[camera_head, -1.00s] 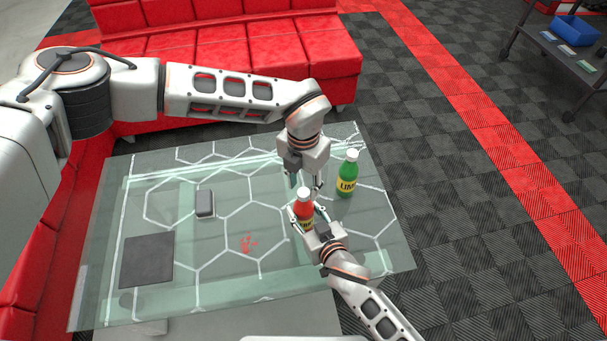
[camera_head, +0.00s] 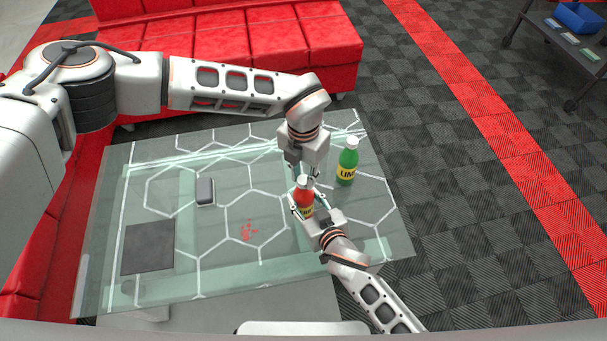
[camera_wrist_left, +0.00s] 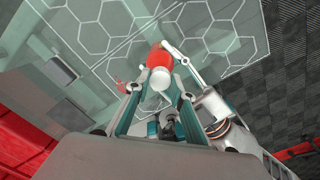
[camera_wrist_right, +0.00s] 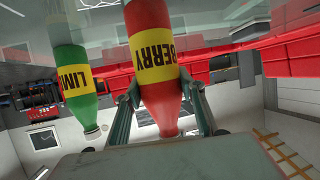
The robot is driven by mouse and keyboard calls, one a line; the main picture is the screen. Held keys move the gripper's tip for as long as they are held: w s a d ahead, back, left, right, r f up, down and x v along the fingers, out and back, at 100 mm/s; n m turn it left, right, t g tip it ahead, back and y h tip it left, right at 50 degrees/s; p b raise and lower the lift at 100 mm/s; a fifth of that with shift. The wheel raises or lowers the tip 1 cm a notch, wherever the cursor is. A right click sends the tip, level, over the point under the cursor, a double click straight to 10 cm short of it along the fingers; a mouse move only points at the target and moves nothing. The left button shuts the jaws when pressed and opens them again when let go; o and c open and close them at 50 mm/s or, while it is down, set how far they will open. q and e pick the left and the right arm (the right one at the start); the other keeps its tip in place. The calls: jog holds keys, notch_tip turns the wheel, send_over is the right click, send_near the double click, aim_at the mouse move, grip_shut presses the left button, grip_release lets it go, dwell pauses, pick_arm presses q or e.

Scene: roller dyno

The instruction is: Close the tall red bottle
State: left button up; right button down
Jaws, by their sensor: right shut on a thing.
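The tall red bottle (camera_head: 304,202) stands upright near the right side of the glass table, with a yellow label and a white cap on top. My right gripper (camera_head: 306,209) is shut around its body; the right wrist view shows both fingers beside the red bottle (camera_wrist_right: 156,75). My left gripper (camera_head: 305,173) points down just above the bottle. In the left wrist view its two fingers (camera_wrist_left: 160,98) are apart, with the white cap (camera_wrist_left: 160,79) showing between and beyond the tips. I cannot tell how tightly the cap sits on the neck.
A green bottle (camera_head: 347,162) with a white cap stands to the right of the red one, close to my left gripper. A small grey device (camera_head: 205,191) and a dark square (camera_head: 148,247) lie on the glass table (camera_head: 215,285). A red sofa (camera_head: 230,55) is behind.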

pick_arm(q)
jog(key=o, duration=0.3)
jog(key=shift+r, duration=0.1)
notch_tip(320, 180, up, 12)
jog(key=shift+f, duration=0.1)
dwell(0.4)
pick_arm(e)
jog(key=c, duration=1.2)
grip_release()
jog(key=v, duration=1.2)
